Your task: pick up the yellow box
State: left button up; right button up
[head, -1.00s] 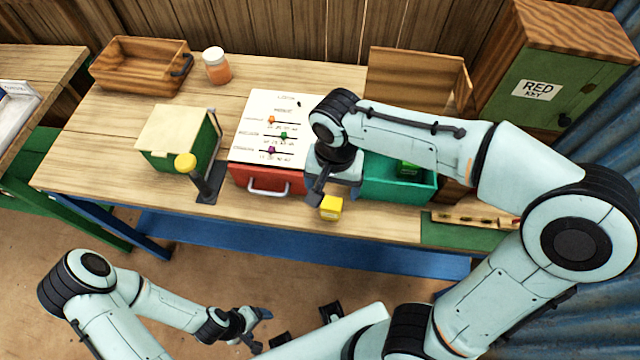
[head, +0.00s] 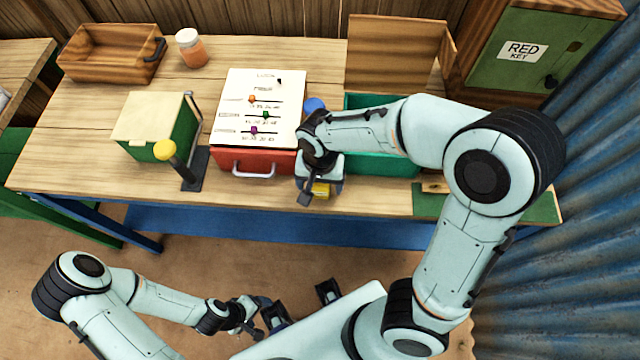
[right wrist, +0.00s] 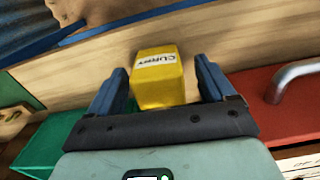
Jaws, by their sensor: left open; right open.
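The yellow box (head: 321,189) stands on the table near its front edge, mostly hidden under my right gripper in the head view. In the right wrist view the yellow box (right wrist: 158,78) shows a white label reading "CURRY". My right gripper (right wrist: 160,88) is open, with one blue finger on each side of the box. A gap shows between the box and each finger. In the head view my right gripper (head: 318,196) is over the box. My left gripper (head: 262,320) is open and empty, low in front of the table.
A red drawer unit (head: 230,160) with a grey handle and white sloped panel stands left of the box. A teal bin (head: 385,163) is behind and right. A green box with cream lid (head: 150,118) and a yellow-knobbed lever (head: 166,150) are farther left.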

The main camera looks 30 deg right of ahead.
jog(key=shift+f, duration=0.5)
jog(key=shift+c, duration=0.3)
jog(key=c, duration=1)
jog(key=shift+r, duration=0.15)
